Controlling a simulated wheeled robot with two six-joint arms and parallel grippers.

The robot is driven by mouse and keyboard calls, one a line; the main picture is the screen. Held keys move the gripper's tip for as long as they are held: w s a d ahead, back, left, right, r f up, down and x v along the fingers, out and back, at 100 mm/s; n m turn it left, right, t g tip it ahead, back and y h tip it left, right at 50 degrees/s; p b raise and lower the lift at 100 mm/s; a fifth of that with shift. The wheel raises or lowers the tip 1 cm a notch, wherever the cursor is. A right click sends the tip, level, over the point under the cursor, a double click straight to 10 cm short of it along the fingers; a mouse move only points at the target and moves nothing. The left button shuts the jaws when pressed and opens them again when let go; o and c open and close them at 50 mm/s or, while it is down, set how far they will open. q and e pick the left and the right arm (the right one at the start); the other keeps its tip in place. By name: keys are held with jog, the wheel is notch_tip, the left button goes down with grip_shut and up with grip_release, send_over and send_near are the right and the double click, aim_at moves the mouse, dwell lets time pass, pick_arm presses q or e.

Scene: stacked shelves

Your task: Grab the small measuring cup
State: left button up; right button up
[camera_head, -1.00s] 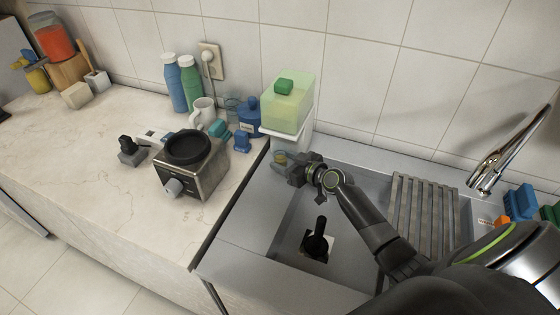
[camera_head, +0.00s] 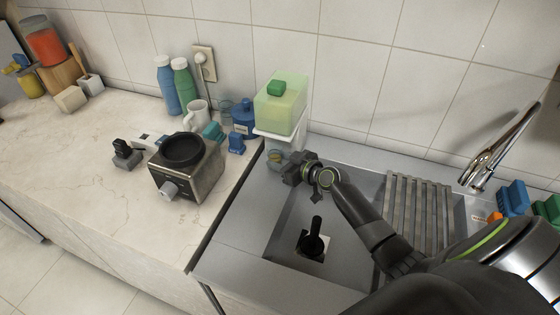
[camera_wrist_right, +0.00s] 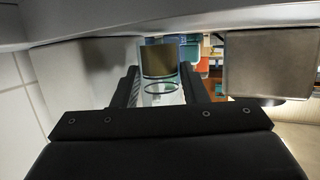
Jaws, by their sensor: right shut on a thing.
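The small measuring cup (camera_head: 275,156) is a clear, glass-like vessel just below the pale green container, at the back left edge of the sink. It also shows in the right wrist view (camera_wrist_right: 158,94), with a brownish-gold band in its upper part. My right gripper (camera_head: 283,166) reaches it from the right, and its dark fingers (camera_wrist_right: 160,92) lie on both sides of the cup, shut on it. The fingers hide part of the cup in the head view. My left gripper is out of view.
The pale green container (camera_head: 279,107) on its white stand is close above the gripper. A blender base (camera_head: 188,166), a white mug (camera_head: 197,112) and bottles (camera_head: 182,84) stand on the left counter. A ribbed drying rack (camera_head: 418,212) and a faucet (camera_head: 497,148) are to the right.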

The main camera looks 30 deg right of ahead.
jog(key=s+d+b, duration=0.2)
jog(key=s+d, duration=0.2)
jog(key=s, duration=0.8)
notch_tip(320, 180, up, 14)
jog(key=p, duration=1.1)
jog(key=shift+s, duration=0.15)
